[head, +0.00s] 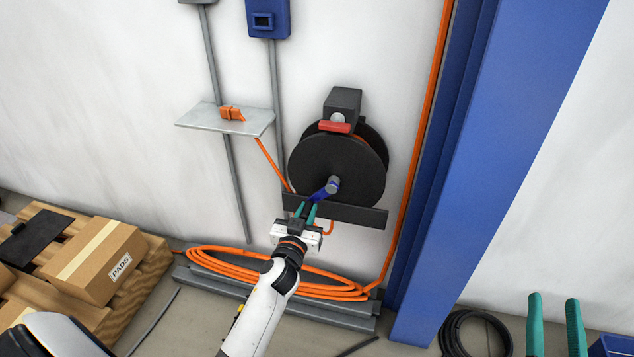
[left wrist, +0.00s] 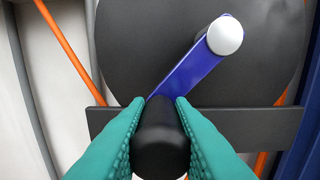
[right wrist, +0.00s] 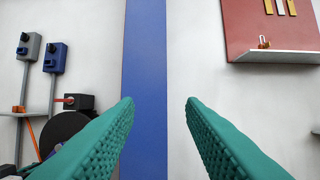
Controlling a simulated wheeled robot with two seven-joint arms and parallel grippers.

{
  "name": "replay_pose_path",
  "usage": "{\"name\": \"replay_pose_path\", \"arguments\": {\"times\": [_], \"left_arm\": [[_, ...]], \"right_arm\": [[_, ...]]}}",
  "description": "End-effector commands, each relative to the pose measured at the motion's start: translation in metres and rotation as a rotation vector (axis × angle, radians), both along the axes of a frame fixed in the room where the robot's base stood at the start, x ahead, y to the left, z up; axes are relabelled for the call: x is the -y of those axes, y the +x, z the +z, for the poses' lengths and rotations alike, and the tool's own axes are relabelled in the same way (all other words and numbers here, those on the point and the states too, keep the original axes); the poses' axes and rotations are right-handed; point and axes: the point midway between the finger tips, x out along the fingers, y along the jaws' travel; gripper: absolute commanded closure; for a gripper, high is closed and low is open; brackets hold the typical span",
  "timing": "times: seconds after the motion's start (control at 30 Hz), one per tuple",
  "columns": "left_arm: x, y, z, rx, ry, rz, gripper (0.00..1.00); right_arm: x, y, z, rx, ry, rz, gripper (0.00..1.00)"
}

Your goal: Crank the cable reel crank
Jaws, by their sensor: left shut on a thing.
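The cable reel (head: 325,168) is a black disc mounted on the wall. Its blue crank arm (head: 320,194) runs from the grey hub down and to the left; it also shows in the left wrist view (left wrist: 190,68). The black crank handle (left wrist: 162,138) sits at the lower end of the arm. My left gripper (head: 307,211) is shut on this handle, one green finger on each side in the left wrist view. My right gripper (right wrist: 160,110) is open and empty, away from the reel, at the lower right of the head view.
A red lever (head: 334,127) sits above the reel. An orange cable coil (head: 225,262) lies below it. A blue column (head: 490,150) stands to the right. A wall shelf (head: 208,121) holds an orange plug. A cardboard box (head: 90,262) sits on a pallet at left.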

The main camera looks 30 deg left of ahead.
Motion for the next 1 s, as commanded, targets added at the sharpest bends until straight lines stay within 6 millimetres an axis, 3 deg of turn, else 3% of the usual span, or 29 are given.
{"name": "replay_pose_path", "arguments": {"times": [0.2, 0.6, 1.0], "left_arm": [[0.005, 0.002, 0.0, 0.009, 0.001, -0.006, 1.0], [0.006, 0.002, 0.0, 0.009, 0.001, -0.006, 1.0], [0.019, 0.005, -0.008, 0.01, 0.0, -0.006, 1.0]], "right_arm": [[-0.001, -0.005, 0.011, 0.081, 0.023, 0.005, 0.64], [-0.001, -0.006, 0.013, 0.1, 0.028, 0.006, 0.64], [0.0, -0.027, 0.043, 0.332, 0.094, 0.019, 0.64]]}}
